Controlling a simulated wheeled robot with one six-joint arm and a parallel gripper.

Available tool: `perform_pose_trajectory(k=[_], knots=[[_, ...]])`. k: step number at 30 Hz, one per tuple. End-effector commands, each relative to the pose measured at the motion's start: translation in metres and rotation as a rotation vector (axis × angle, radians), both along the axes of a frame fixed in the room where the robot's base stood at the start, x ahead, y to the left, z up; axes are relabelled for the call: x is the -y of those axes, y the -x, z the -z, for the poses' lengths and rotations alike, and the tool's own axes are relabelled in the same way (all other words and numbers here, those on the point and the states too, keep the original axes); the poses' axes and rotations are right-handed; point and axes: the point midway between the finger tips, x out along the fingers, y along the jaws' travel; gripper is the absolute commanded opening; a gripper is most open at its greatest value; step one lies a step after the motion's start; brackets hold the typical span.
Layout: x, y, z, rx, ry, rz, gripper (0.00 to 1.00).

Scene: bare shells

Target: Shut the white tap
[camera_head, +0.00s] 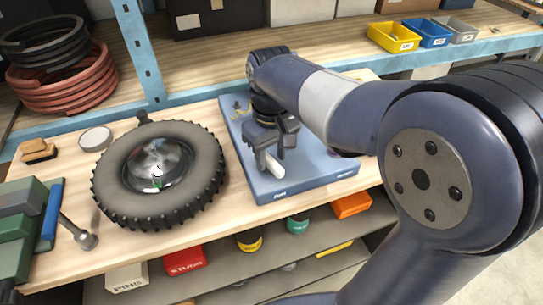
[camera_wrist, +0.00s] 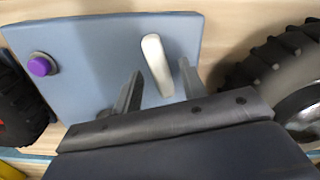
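The white tap shows as a white lever handle (camera_head: 275,165) on a blue-grey board (camera_head: 310,188) that lies on the bench. In the wrist view the handle (camera_wrist: 157,64) is a pale, slightly tilted bar. My gripper (camera_head: 272,150) is over the board at the handle, pointing down. In the wrist view its two fingers (camera_wrist: 161,76) are apart, with the handle showing in the gap between them and visible space on both sides. I cannot tell how deep the fingers reach along it. The tap's base is not clearly visible.
A tyred wheel (camera_head: 195,150) lies left of the board. A purple button (camera_wrist: 40,66) is on the board. A hammer-like tool (camera_head: 80,233) and green boxes (camera_head: 20,235) are at the far left. Yellow, blue and grey bins (camera_head: 428,33) stand on the back shelf.

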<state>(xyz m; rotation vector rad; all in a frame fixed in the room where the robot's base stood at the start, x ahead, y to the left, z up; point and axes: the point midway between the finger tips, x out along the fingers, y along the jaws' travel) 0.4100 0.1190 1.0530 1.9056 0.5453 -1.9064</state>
Motion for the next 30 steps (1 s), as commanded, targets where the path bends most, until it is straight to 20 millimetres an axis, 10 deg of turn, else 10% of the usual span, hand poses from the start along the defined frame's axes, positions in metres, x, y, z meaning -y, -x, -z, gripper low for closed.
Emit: perform_pose_trajectory(k=[12,30], knots=[[0.0002,0.0003,0.0097,0.000,0.000,0.000,0.40],[0.0000,0.0002,0.0093,0.000,0.000,0.002,0.00]])
